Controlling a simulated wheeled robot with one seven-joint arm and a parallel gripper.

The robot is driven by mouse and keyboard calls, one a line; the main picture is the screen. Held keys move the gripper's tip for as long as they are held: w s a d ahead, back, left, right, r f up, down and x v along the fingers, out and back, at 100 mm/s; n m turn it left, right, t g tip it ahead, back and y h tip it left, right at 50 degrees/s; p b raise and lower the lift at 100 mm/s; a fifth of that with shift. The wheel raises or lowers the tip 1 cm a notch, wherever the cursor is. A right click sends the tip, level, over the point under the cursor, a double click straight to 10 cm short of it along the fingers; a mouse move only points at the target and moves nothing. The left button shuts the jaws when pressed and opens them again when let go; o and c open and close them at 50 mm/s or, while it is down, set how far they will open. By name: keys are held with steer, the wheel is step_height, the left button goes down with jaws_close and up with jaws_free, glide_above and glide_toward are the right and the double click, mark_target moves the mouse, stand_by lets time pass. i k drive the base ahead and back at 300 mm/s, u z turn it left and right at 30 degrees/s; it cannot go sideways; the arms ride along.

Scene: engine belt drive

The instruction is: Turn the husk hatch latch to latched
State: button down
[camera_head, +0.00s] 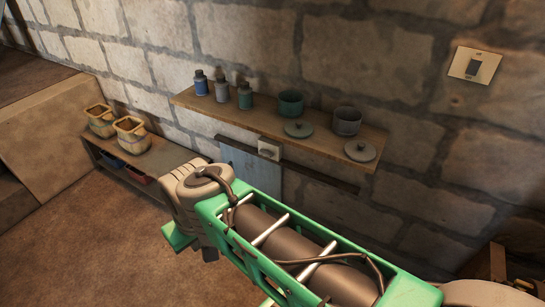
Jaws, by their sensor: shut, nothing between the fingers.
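A pale blue-grey hatch panel (236,160) is set in the wall below the shelf, and my arm covers its lower part. A small cream block with a dark centre (268,148) sits at its top edge, under the shelf front. It may be the latch; its setting is too small to read. My green arm reaches in from the bottom right, and its grey joint is in front of the panel's lower left. My gripper's fingers do not show; the arm's end seems hidden behind its own links.
A wooden wall shelf (232,118) above the panel holds bottles, pots and lids. A wall switch (474,66) is at upper right. The brown floor at lower left is clear.

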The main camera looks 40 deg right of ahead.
mark_target(267, 152)
steer(key=z, duration=0.75)
steer(key=i, duration=1.1)
steer(key=z, duration=0.7)
steer(key=k, duration=1.3)
steer(key=u, duration=0.5)
steer(key=i, duration=0.45)
steer(key=u, duration=0.75)
steer(key=i, duration=0.6)
steer(key=z, duration=0.05)
